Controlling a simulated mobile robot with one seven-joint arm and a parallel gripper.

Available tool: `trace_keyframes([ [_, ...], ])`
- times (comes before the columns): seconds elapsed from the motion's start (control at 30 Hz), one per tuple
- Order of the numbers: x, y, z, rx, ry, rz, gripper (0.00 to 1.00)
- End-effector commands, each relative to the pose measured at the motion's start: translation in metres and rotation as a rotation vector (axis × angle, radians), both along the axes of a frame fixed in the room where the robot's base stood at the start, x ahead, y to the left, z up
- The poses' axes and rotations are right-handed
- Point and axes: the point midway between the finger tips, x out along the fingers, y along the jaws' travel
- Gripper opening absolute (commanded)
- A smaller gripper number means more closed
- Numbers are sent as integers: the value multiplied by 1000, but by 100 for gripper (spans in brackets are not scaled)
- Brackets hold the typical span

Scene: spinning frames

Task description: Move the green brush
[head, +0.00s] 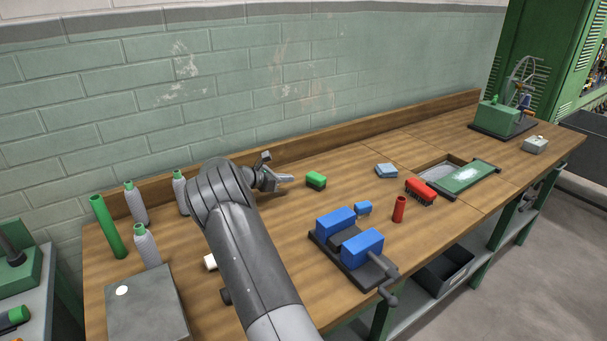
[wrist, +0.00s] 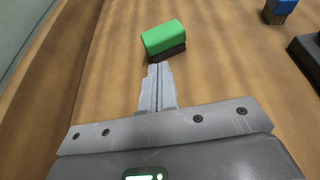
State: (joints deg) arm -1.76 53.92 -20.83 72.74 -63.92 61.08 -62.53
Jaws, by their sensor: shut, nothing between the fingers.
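The green brush (head: 316,180) lies on the wooden workbench, near the back, with its green block up and dark bristles below. My gripper (head: 286,180) is just left of it in the head view, low over the bench. In the wrist view the green brush (wrist: 163,37) sits just beyond my fingertips (wrist: 157,66). The fingers are shut together with nothing between them. A small gap or light contact between the tips and the brush cannot be told apart.
Bottles (head: 137,203) and a green tube (head: 107,227) stand at left. The bench's back board (head: 330,137) runs behind.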

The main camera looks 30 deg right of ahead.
Motion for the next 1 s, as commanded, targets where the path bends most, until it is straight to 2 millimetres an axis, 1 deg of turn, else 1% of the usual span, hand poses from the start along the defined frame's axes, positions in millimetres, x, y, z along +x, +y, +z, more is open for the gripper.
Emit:
trace_keyframes([
  [0.17, -1, -28, 1, 0, -1, -4, 0],
  [0.4, -1, -80, 0, 2, -2, -4, 0],
  [0.5, -1, -99, 1, 1, -4, -5, 0],
  [0.6, -1, -114, 0, 1, -2, -3, 0],
  [0.63, -1, -117, 0, 2, -2, -3, 0],
  [0.7, -1, -115, -8, 3, 1, 0, 0],
  [0.8, -1, -115, -13, 2, -2, -1, 0],
  [1.0, -1, -115, -17, 4, -2, -2, 0],
])
